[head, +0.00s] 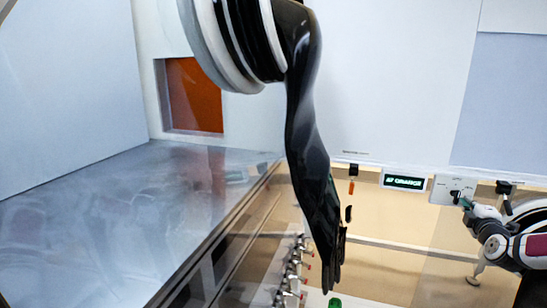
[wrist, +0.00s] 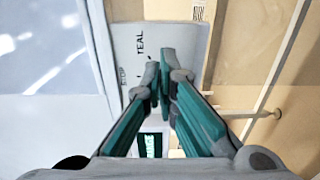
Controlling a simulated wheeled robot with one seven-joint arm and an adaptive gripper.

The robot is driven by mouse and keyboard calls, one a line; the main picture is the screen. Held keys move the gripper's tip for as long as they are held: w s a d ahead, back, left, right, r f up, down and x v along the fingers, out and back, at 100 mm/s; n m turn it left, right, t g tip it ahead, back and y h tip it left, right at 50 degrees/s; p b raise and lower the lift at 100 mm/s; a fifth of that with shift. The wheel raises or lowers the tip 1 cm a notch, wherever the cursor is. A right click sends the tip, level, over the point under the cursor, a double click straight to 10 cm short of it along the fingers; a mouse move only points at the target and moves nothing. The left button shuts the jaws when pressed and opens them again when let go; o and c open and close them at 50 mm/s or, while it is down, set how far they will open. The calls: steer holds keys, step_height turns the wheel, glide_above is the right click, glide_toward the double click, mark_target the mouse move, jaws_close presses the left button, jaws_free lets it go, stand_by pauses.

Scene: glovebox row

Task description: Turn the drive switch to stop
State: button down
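The drive switch is a dark knob (head: 456,196) on a small white panel (head: 440,187) on the right of the head view. The same panel (wrist: 190,42) fills the upper middle of the wrist view, with lettering that reads in part TEAL. My gripper (head: 466,203) reaches in from the right, its teal fingertips close beside the knob; contact is unclear. In the wrist view, my gripper's fingertips (wrist: 161,84) are drawn together over the panel with hardly any gap. They hide the knob there, so its exact setting and anything between the tips cannot be made out.
A display with green letters (head: 404,182) sits left of the switch panel. A long black glove (head: 308,145) hangs across the middle from a round port. An orange tag (head: 352,187) hangs left of the display. Several taps (head: 291,270) line the rail below.

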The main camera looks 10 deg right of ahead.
steer(key=shift+w+a, duration=0.1)
steer(key=d+v, duration=0.1)
steer(key=v, duration=0.5)
steer(key=shift+s+r+b, duration=0.25)
steer(key=shift+b, duration=0.1)
steer(key=shift+a, duration=0.15)
stand_by(0.4)
